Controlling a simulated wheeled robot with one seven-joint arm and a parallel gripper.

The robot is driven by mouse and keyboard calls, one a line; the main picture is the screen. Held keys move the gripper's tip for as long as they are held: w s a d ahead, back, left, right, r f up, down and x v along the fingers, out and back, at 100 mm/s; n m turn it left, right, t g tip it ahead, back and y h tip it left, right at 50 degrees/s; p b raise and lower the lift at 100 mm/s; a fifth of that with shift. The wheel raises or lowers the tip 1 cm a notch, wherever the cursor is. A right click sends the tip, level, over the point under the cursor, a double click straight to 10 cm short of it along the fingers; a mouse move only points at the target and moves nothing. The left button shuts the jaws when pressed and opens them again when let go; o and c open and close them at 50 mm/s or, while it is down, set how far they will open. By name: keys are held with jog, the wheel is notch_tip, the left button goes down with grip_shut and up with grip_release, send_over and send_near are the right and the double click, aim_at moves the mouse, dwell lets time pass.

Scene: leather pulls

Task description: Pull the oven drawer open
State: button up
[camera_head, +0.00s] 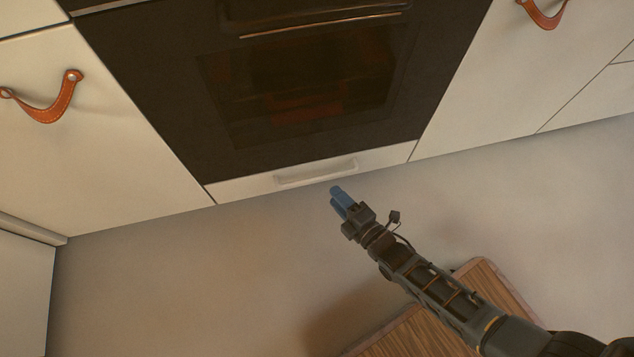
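The oven drawer (236,190) is a narrow white front below the black oven (160,100), low near the floor. It looks flush with the fronts on either side. Its pale bar handle (316,173) runs along the middle of the front. My gripper (337,193), with blue fingers, is just below and to the right of the handle in the picture. A small gap shows between the fingertips and the handle. The blue fingers look close together, but I cannot tell whether they are fully shut. Nothing is seen held.
White cabinet fronts with brown leather pulls stand left (45,105) and right (543,14) of the oven. A white cabinet side (25,290) stands at the lower left.

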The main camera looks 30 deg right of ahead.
aim_at(319, 179)
jog(key=b+x, duration=0.3)
jog(key=x, duration=0.4)
jog(key=shift+w, duration=0.3)
grip_shut()
dwell(0.4)
